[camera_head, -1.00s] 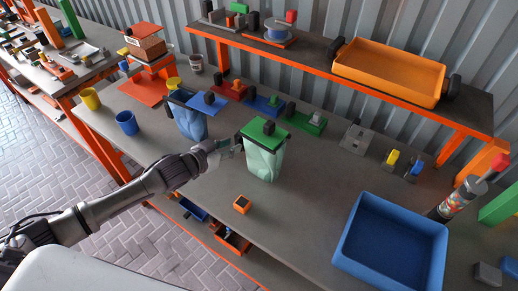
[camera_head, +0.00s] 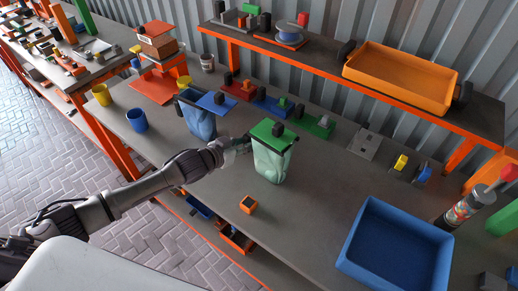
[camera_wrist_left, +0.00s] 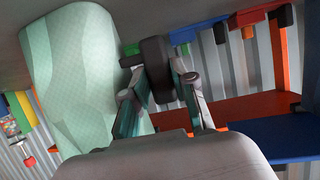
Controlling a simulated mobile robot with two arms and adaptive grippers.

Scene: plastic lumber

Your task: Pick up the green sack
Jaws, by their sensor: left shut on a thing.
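The green sack (camera_head: 271,164) is a pale, translucent green bag under a darker green top (camera_head: 268,128) with a black block on it. It stands upright on the grey table in the head view. My left gripper (camera_head: 243,143) reaches it from its left side. In the left wrist view, the fingers (camera_wrist_left: 160,85) are shut on a black handle (camera_wrist_left: 156,68) beside the pale green sack (camera_wrist_left: 75,70). The sack's base still appears to be at the table top. My right gripper is not in view.
A similar blue sack (camera_head: 201,122) stands to the left. Coloured parts, including a green plate (camera_head: 318,126), lie behind. A small orange block (camera_head: 248,204) is in front. A blue tray (camera_head: 395,246) stands at the right, and a shelf with an orange tray (camera_head: 400,78) behind.

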